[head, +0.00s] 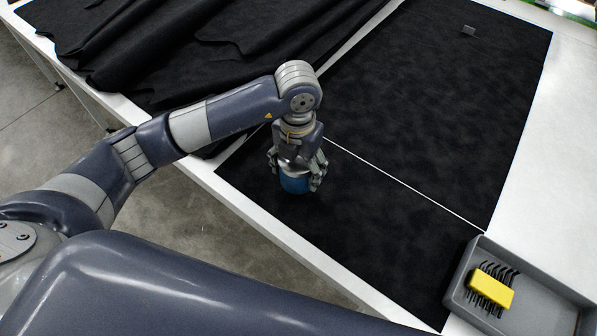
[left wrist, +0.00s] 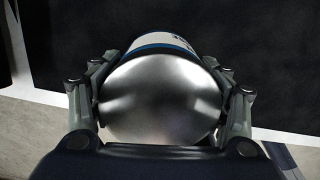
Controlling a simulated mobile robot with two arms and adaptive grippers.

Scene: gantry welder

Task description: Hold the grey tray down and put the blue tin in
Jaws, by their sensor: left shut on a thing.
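The blue tin (head: 294,183) is upright between the fingers of my left gripper (head: 297,176), over the black sheet near the table's front edge. In the left wrist view my left gripper (left wrist: 160,105) is shut around the tin (left wrist: 160,98), whose shiny metal lid faces the camera. I cannot tell whether the tin's bottom touches the sheet. The grey tray (head: 530,292) is at the lower right of the head view, well apart from the tin, and its right end is cut off. My right gripper is not in view.
A yellow-handled set of black hex keys (head: 491,289) lies in the tray. A small grey block (head: 468,30) sits on the black sheet (head: 400,120) at the far end. Crumpled black material (head: 180,40) covers the upper left. The sheet between tin and tray is clear.

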